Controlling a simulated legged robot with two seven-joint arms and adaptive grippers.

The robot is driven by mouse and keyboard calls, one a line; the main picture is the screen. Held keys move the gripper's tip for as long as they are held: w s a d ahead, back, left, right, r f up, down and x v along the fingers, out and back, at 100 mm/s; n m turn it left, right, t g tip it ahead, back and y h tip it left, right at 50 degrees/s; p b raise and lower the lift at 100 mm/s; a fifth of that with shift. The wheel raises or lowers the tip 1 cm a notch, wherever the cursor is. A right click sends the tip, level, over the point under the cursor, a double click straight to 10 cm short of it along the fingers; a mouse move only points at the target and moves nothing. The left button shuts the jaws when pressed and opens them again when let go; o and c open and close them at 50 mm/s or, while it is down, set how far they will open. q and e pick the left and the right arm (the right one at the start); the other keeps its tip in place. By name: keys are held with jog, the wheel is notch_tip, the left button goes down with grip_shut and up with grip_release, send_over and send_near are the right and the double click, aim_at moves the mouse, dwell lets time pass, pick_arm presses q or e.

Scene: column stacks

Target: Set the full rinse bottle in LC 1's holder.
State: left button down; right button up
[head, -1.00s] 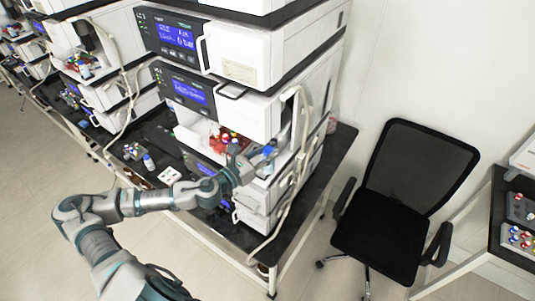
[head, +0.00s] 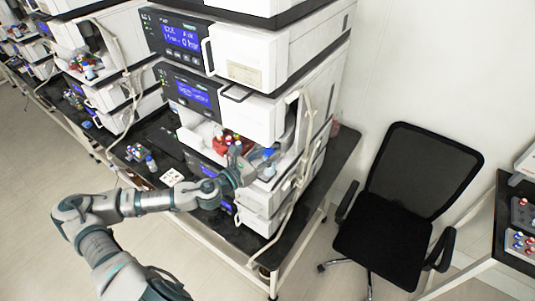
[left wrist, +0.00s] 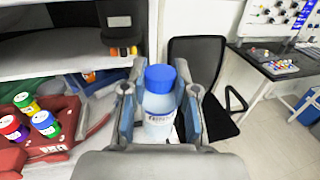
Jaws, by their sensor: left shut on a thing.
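The rinse bottle (left wrist: 160,108), with a blue cap and a white label, stands upright between my left fingers in the left wrist view. My left gripper (head: 262,168) is shut on it at the open bay of the column stack (head: 262,110). In the head view the blue cap (head: 270,152) shows just beyond the fingers. I cannot tell whether the bottle's base rests in a holder, because the gripper hides it. My right gripper is not in view.
A red vial rack (left wrist: 40,130) with coloured caps sits left of the bottle, inside the bay. A pale tube (head: 303,120) hangs at the bay's right side. A small bottle (head: 151,164) and a white card (head: 172,177) lie on the dark bench. An office chair (head: 400,210) stands right.

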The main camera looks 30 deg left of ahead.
pick_arm(q)
jog(key=shift+a+f, duration=0.1)
jog(key=shift+a, duration=0.05)
jog(key=shift+a+f+b, duration=0.3)
jog(key=shift+a+f, duration=0.1)
jog(key=shift+d+f, duration=0.1)
jog(key=shift+f, duration=0.15)
jog(key=shift+f+b, duration=0.2)
jog(key=shift+b, duration=0.2)
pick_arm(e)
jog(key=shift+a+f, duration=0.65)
pick_arm(q)
jog(key=shift+s+f, duration=0.1)
jog(key=shift+f, duration=0.15)
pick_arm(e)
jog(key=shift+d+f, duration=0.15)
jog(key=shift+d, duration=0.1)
pick_arm(q)
jog(key=shift+d, duration=0.1)
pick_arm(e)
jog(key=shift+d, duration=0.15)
